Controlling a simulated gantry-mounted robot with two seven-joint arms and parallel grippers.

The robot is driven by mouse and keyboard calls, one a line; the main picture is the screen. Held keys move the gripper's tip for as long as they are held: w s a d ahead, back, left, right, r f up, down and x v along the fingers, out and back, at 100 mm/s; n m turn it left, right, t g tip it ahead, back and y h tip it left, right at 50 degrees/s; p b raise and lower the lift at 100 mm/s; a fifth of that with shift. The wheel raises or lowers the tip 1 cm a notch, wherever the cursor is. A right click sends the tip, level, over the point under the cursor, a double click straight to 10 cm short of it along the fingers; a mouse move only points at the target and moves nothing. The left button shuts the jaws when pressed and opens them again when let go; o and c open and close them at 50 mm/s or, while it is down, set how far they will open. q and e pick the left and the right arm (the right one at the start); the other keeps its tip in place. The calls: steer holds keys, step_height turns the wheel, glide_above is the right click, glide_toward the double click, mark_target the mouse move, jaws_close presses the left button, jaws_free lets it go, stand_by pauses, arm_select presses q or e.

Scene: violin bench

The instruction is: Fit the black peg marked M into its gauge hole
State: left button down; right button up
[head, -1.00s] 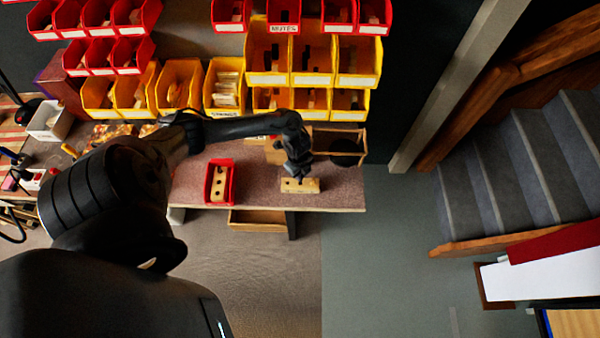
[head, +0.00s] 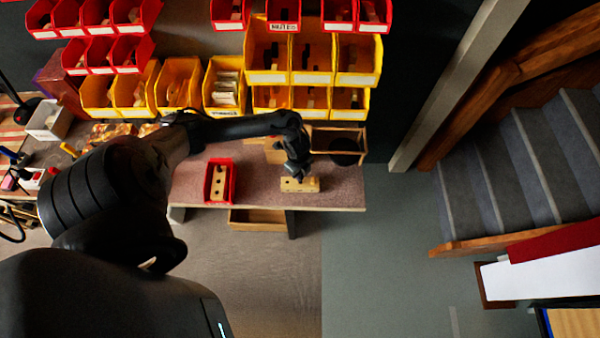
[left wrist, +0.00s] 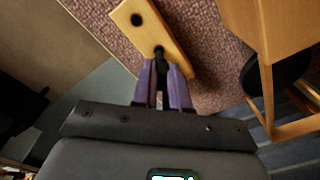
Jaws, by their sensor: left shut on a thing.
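A pale wooden gauge block (head: 311,184) lies near the front edge of the bench, under my left gripper (head: 297,174). In the left wrist view the block (left wrist: 154,38) shows one open dark hole near its far end. My left gripper (left wrist: 163,74), with purple fingers, is shut on the black peg (left wrist: 159,53). The peg's tip is at the block's near part, over or in a hole there; I cannot tell how deep. The M mark is not readable. My right gripper is not in view.
A red tray (head: 233,183) holding another wooden block with dark holes stands to the left on the bench (head: 262,190). Yellow and red bins line the back. A wooden holder (head: 338,146) with a dark round opening is at the bench's right end.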

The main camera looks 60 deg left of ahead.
arm_select(q)
steer(key=shift+f+b, duration=1.2)
steer(key=shift+f, duration=0.5)
steer(key=c, duration=1.1)
jaws_free()
steer(key=shift+o, duration=0.2)
steer(key=shift+r, duration=0.15)
steer(key=r, duration=0.4)
steer(key=r+p, duration=0.1)
steer(key=r, duration=0.4)
steer(key=shift+s+a+r+p, duration=0.15)
steer(key=shift+a+p, duration=0.05)
steer(key=shift+p, duration=0.1)
steer(key=shift+r, duration=0.65)
